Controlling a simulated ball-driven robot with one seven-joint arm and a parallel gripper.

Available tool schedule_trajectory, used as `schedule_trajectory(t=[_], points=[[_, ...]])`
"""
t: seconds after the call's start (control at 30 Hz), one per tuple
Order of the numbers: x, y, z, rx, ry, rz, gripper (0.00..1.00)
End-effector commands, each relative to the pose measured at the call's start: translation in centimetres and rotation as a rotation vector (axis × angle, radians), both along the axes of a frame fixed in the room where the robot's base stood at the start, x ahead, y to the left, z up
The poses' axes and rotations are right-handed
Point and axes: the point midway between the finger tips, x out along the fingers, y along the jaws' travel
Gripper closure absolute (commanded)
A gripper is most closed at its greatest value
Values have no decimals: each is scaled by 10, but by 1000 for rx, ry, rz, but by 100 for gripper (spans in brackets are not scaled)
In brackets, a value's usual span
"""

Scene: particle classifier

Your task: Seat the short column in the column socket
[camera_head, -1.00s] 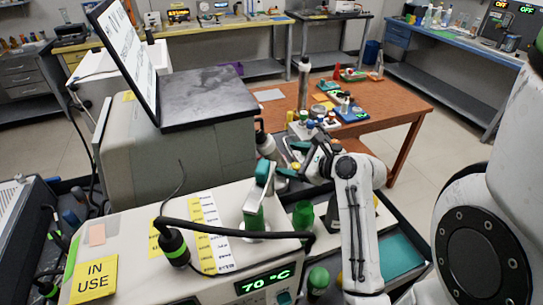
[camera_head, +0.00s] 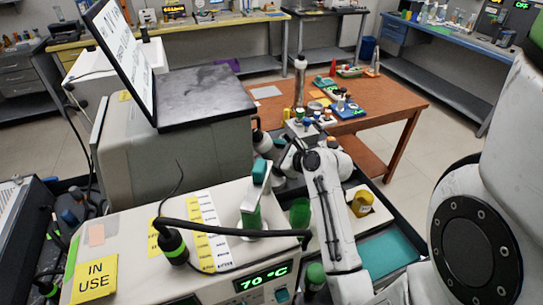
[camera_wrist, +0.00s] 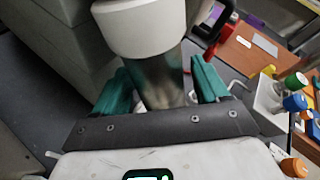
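A grey metallic cylinder with a wide white top (camera_wrist: 140,28), which looks like the short column, stands between the teal fingers of my gripper (camera_wrist: 162,88) in the wrist view. The fingers flank it closely on both sides; I cannot tell whether they press on it. Its lower end is hidden by the gripper body. In the head view my gripper (camera_head: 275,155) is at the dark bench box's right side, mostly hidden behind the white instrument and my arm. I cannot make out the column socket in either view.
The white instrument (camera_head: 140,265) with a 70 °C display is in front. The dark-topped box (camera_head: 205,98) is at my gripper's left. A yellow jar (camera_head: 362,203) stands right of my arm.

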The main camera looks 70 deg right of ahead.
Motion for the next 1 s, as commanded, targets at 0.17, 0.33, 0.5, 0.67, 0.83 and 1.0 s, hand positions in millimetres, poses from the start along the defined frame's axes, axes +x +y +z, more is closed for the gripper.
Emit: schedule_trajectory(t=[0.17,0.33,0.5,0.67,0.83,1.0], points=[[0,0,0,0,0,0,44],[0,0,0,0,0,0,60],[0,0,0,0,0,0,76],[0,0,0,0,0,0,92],[0,0,0,0,0,0,100],[0,-1,3,-5,-4,-1,100]])
